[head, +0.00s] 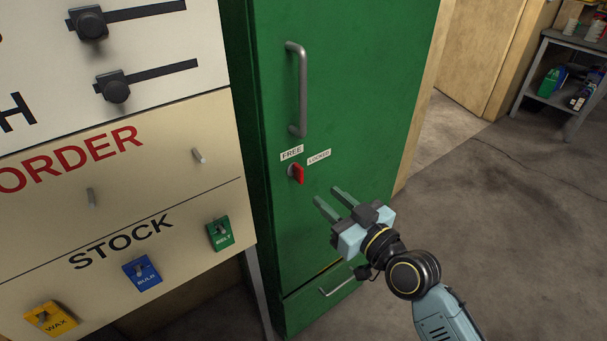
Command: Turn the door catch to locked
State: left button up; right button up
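The green cabinet door (345,90) stands in the middle of the head view. The red door catch (297,174) sits on it below the grey handle (298,90). A FREE label (291,153) is just above the catch, and a LOCKED label (319,157) is to its upper right. The catch looks tilted, and I cannot tell clearly which label it points to. My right gripper (329,201) is open and empty, to the lower right of the catch and apart from it. My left gripper is not in view.
A board on the left has black sliders (117,90), pegs, and WAX, BULB (143,273) and BELT (220,234) tags. A lower drawer handle (338,287) is below my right gripper. A metal shelf (565,80) stands at the far right. The floor right of the cabinet is clear.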

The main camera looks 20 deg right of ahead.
aim_at(302, 176)
jog(key=x, duration=0.9)
jog(key=shift+w+f, duration=0.1)
jog(key=shift+w, duration=0.1)
jog(key=shift+c, duration=0.4)
grip_shut()
